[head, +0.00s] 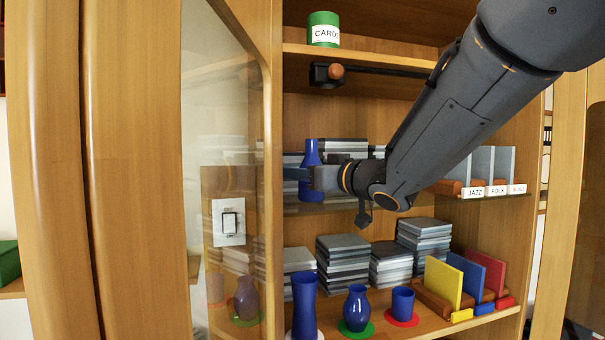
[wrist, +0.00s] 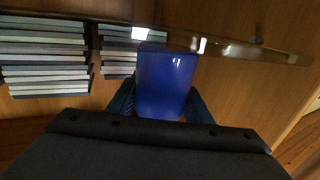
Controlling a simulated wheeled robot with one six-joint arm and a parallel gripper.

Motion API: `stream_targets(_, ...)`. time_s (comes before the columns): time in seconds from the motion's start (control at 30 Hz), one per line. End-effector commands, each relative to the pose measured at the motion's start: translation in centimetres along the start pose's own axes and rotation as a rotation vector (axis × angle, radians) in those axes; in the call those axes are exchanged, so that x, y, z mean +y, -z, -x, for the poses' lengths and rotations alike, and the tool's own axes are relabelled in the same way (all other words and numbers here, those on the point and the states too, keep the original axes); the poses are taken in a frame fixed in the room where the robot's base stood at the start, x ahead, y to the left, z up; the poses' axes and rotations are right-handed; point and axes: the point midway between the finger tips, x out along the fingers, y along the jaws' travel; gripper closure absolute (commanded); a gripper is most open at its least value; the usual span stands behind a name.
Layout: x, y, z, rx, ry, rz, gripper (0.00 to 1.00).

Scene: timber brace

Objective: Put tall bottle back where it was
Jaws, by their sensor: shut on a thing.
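The tall bottle (head: 311,158) is blue with a narrow neck and a wider body. My gripper (head: 318,178) is shut around its body and holds it upright at the middle shelf, in front of stacks of cases. I cannot tell whether its base touches the shelf. In the wrist view the bottle (wrist: 166,78) fills the space between the fingers of my gripper (wrist: 160,105), its lower body partly hidden by them.
On the lower shelf stand a tall blue vase (head: 304,300), a round blue vase (head: 356,305) on a green coaster (head: 357,332), and a blue cup (head: 402,302) on a red coaster (head: 401,321). A glass door (head: 222,120) is close at left. Labelled dividers (head: 482,165) stand right.

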Motion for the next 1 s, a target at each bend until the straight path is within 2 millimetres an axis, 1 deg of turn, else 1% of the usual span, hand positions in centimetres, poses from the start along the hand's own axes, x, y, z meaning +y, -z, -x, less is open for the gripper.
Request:
stream_targets(0.1, 0.00, -0.48, 0.04, 0.001, -0.001, 0.001, 0.86)
stream_targets(0.3, 0.00, -0.48, 0.03, 0.002, -0.001, 0.002, 0.86)
stream_targets(0.43, 0.01, -0.82, 0.01, 0.001, -0.001, 0.001, 0.86)
stream_targets(0.47, 0.01, -0.84, 0.02, 0.001, -0.001, 0.001, 0.51)
stream_targets(0.5, 0.01, -0.81, 0.02, 0.001, -0.001, 0.001, 0.44)
stream_targets(0.57, 0.01, -0.79, 0.02, 0.001, -0.001, 0.001, 0.36)
stream_targets(0.8, 0.01, -0.77, 0.02, 0.001, -0.001, 0.001, 0.36)
stream_targets(0.9, 0.01, -0.46, 0.03, 0.001, -0.001, 0.002, 0.36)
stream_targets(1.0, 0.09, -0.51, 0.80, 0.002, -0.003, 0.002, 0.36)
